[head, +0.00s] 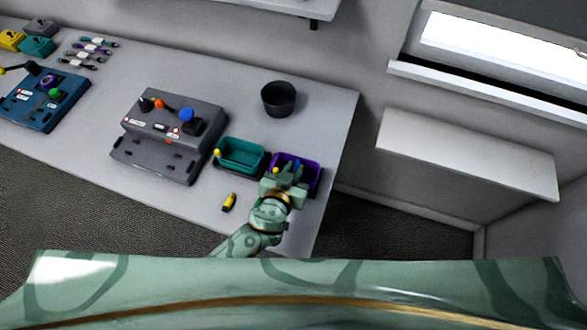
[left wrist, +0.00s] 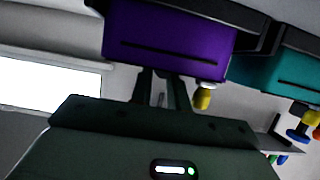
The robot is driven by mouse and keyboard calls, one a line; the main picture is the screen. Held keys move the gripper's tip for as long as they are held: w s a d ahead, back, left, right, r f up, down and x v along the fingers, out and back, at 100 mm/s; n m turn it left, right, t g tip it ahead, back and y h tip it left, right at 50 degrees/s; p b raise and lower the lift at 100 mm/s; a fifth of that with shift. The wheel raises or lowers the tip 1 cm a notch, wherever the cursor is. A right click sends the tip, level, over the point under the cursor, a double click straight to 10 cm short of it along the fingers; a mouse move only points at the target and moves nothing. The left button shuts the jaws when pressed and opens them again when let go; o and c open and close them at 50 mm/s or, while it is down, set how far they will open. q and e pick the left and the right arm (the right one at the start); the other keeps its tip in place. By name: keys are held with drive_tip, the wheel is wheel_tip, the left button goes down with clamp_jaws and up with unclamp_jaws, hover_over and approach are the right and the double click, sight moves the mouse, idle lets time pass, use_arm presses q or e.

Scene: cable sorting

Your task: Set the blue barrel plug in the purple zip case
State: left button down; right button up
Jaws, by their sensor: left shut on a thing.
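The purple zip case (head: 317,178) stands near the table's right end; it also shows in the left wrist view (left wrist: 165,42). A yellow knob sits at its edge. My left gripper (head: 292,170) is over the case in the head view and hides much of its inside. In the left wrist view its fingers (left wrist: 160,92) are close together at the case's edge, beside the yellow knob (left wrist: 203,97). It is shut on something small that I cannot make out. I cannot pick out the blue barrel plug. My right gripper is not in view.
A teal case (head: 242,155) stands just left of the purple one. A yellow plug (head: 229,202) lies on the table in front. A grey control box (head: 165,150) stands farther left. A black bin (head: 278,98) stands behind. Several cables (head: 90,50) lie at the far left.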

use_arm(q)
drive_tip(key=c, duration=1.6)
unclamp_jaws()
drive_tip(key=shift+r+p, duration=0.35)
drive_tip(key=shift+p, duration=0.1)
drive_tip(key=shift+r+p, duration=0.5)
drive_tip(key=shift+p, duration=0.1)
drive_tip(key=shift+f+v, duration=0.15)
drive_tip(key=shift+v, duration=2.8)
drive_tip(key=shift+f+v, duration=0.1)
drive_tip(key=shift+v, duration=2.85)
drive_tip(key=shift+s, duration=0.1)
